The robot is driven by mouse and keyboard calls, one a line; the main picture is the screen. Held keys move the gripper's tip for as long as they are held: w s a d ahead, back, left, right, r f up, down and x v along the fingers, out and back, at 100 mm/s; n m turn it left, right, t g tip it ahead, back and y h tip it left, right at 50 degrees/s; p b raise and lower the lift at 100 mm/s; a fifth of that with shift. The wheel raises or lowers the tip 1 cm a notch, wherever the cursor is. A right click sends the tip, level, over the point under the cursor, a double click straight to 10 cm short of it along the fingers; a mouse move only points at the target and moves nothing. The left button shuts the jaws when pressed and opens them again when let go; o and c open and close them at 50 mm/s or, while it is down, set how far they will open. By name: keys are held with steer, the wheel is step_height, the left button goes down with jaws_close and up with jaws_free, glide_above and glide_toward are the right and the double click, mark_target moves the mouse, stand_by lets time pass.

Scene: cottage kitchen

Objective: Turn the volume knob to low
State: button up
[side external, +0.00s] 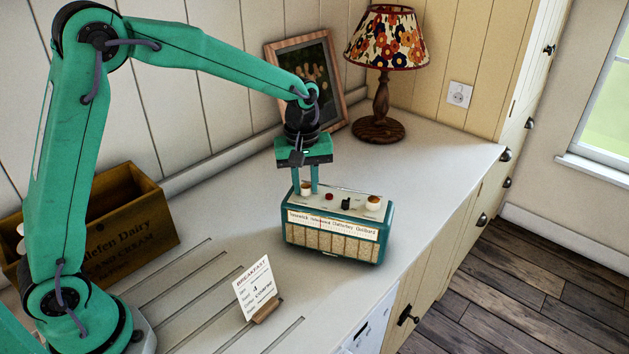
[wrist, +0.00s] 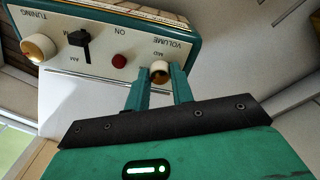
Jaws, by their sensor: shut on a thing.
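A teal and cream radio (side external: 332,243) stands on the counter in the side view, its controls on the top panel. Its volume knob (wrist: 160,72), cream with a brownish top, sits beside the printed word VOLUME in the wrist view, with MID readable next to it. My gripper (wrist: 162,85) points down at the radio's left end, its two teal fingers on either side of the volume knob and shut on it. The fingers also show from the side (side external: 305,188). The knob's pointer and any LOW mark cannot be made out.
On the same panel are a red button (wrist: 119,61), a black AM switch (wrist: 80,40) and the tuning knob (wrist: 38,47). A breakfast card (side external: 256,288) stands in front, a wooden crate (side external: 130,215) at left, a lamp (side external: 382,90) and a picture frame (side external: 335,90) behind.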

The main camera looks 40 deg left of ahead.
mark_target(304, 187)
steer(key=o, duration=1)
steer(key=shift+r, duration=0.15)
steer(key=shift+s+r, duration=0.2)
steer(key=shift+r, duration=3.55)
